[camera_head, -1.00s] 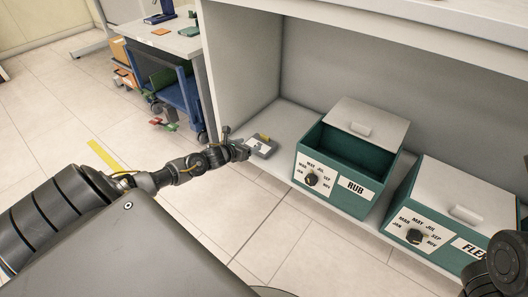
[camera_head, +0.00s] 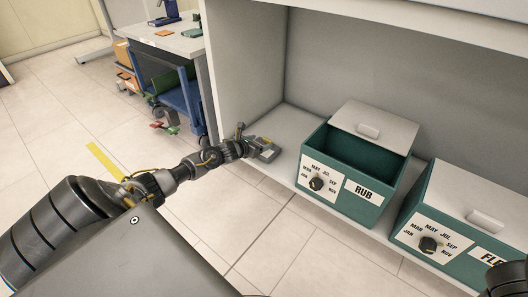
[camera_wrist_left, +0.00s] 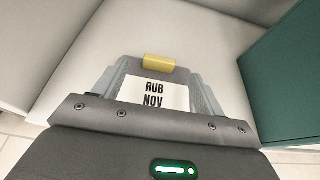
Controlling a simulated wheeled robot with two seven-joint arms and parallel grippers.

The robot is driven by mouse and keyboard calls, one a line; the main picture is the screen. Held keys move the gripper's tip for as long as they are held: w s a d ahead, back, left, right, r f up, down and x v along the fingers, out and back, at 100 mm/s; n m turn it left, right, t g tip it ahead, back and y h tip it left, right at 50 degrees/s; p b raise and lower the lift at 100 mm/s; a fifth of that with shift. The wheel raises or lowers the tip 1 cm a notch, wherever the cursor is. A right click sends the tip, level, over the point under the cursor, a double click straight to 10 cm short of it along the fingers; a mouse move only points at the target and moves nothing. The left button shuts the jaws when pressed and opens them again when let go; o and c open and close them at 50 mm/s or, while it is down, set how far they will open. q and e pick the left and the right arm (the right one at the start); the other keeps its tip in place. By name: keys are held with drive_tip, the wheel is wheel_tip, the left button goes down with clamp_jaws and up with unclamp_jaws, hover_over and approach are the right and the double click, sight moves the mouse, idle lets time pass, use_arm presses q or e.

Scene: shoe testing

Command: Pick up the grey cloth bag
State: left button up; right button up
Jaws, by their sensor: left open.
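The grey cloth bag (camera_head: 268,150) lies on the shelf floor, left of the green box marked RUB. In the left wrist view, its white label (camera_wrist_left: 155,92) reads RUB NOV, and a yellow piece (camera_wrist_left: 158,63) shows at its far end. My left gripper (camera_head: 250,146) is open and right at the near side of the bag. The gripper body covers the near part of the bag in the wrist view, so I cannot tell whether the fingers touch it. My right gripper is not in view; only a dark part of my right arm shows at the bottom right.
The green RUB box (camera_head: 352,200) stands close to the right of the bag, with its grey lid partly open. A second green box (camera_head: 455,235) is further right. The shelf's left wall (camera_head: 245,60) rises beside the bag. A side table (camera_head: 180,40) stands behind left.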

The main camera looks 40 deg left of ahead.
sight(267, 140)
use_arm(q)
drive_tip(key=b+x, duration=0.1)
drive_tip(key=x, duration=0.1)
drive_tip(key=b+x, duration=0.1)
drive_tip(key=b, duration=0.1)
drive_tip(key=shift+w+f, duration=0.2)
drive_tip(key=shift+f, duration=0.35)
drive_tip(key=shift+w+b, duration=0.3)
drive_tip(key=shift+w, duration=0.2)
drive_tip(key=shift+c, duration=0.3)
drive_tip(key=c, duration=1.1)
drive_tip(key=shift+o, duration=0.2)
